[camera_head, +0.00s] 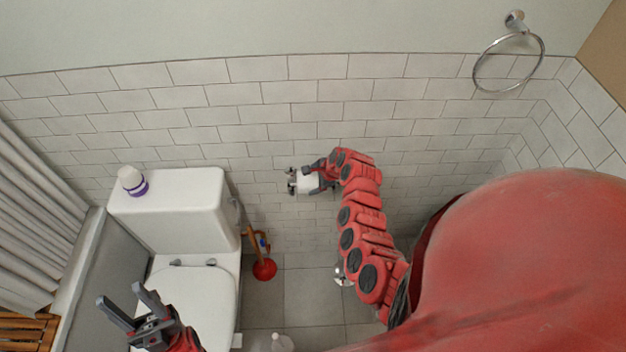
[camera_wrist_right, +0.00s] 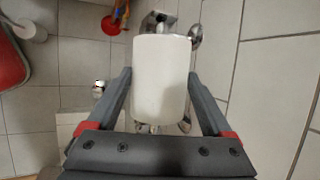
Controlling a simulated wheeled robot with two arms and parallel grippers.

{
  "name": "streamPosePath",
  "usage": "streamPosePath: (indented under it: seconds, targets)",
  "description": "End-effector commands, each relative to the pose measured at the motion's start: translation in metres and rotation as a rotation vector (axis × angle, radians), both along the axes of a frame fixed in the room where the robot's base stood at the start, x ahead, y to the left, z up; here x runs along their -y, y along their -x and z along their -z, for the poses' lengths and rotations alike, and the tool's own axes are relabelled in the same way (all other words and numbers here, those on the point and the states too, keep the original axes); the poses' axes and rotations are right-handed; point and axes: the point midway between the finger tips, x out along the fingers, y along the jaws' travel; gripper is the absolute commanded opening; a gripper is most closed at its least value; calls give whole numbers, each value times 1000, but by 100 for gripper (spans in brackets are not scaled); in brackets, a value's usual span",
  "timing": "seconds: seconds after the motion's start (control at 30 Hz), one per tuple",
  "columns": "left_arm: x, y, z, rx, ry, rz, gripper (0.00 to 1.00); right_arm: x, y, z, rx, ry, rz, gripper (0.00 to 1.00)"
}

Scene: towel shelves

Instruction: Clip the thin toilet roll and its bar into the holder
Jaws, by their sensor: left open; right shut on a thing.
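The thin white toilet roll (camera_head: 304,184) is at the tiled wall, between the fingers of my right gripper (camera_head: 316,180). In the right wrist view the roll (camera_wrist_right: 160,78) fills the space between the two fingers of the right gripper (camera_wrist_right: 160,85), which is shut on it. The metal holder (camera_head: 291,182) is on the wall at the roll's left end. Holder metal (camera_wrist_right: 196,33) also shows past the roll's far end in the wrist view. The bar is mostly hidden inside the roll; I cannot tell whether it is seated. My left gripper (camera_head: 128,315) is open and empty above the toilet.
A toilet (camera_head: 190,290) with a cistern (camera_head: 168,205) stands on the left, a purple-white bottle (camera_head: 131,181) on top. A red plunger (camera_head: 264,269) stands on the floor beside it. A towel ring (camera_head: 508,62) hangs upper right. The wall around the holder is clear.

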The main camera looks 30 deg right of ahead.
Motion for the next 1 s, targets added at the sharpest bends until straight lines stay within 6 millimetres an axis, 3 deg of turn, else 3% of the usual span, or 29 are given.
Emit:
streamPosePath:
  seconds: [1.0]
  targets:
    - [0, 0, 11, 0, 0, 0, 50, 0, 0, 11, 1, -1, 0, 25]
